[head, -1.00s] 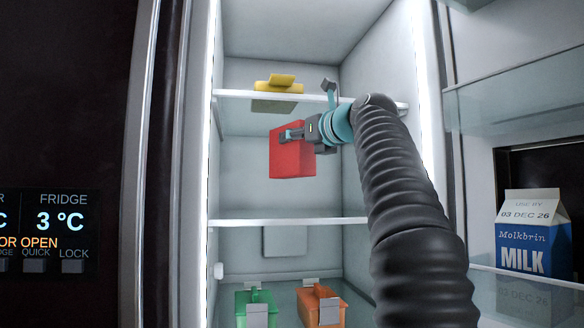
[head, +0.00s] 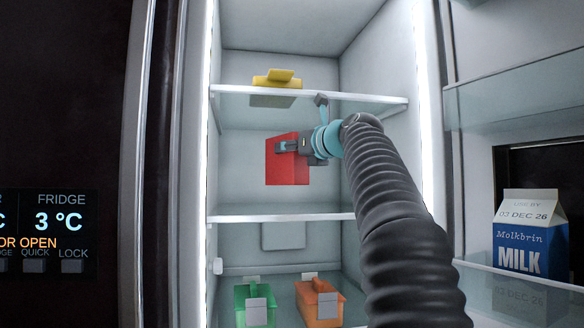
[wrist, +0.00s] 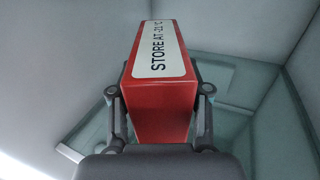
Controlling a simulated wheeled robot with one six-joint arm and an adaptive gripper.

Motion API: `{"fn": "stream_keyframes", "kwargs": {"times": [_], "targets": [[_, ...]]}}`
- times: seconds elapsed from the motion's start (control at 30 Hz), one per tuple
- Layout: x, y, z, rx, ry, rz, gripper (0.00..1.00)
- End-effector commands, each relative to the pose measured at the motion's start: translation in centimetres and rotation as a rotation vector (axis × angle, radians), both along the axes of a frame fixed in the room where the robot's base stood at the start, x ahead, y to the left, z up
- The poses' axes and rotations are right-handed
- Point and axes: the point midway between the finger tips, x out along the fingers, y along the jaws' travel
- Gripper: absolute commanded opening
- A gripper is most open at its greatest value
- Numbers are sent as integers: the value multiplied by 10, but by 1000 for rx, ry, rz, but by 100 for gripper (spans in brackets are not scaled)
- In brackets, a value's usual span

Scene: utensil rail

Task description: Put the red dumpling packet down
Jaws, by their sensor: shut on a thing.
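The red dumpling packet (head: 286,170) is a red box inside the open fridge, in the space between the upper and middle glass shelves. My gripper (head: 290,147) is shut on it near its top and holds it above the middle shelf (head: 285,217), with a gap below it. In the wrist view the packet (wrist: 158,105) stands between the two fingers, with a white label (wrist: 159,50) reading "STORE AT -21 °C". Its far side is hidden.
A yellow container (head: 277,80) sits on the upper shelf (head: 350,98), just above my gripper. A green box (head: 246,292) and an orange box (head: 318,308) stand low down. A milk carton (head: 531,240) is in the door at right. The middle shelf looks clear.

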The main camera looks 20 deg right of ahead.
Motion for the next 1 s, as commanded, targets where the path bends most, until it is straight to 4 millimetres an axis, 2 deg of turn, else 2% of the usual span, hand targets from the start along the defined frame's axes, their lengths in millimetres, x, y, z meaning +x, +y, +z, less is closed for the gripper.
{"fn": "stream_keyframes", "kwargs": {"times": [0.27, 0.53, 1.0], "targets": [[-1, 0, -10, 1, -2, -1, 0], [2, 0, -41, 1, -1, -1, 0], [3, -1, -45, 0, -2, -1, 0]]}}
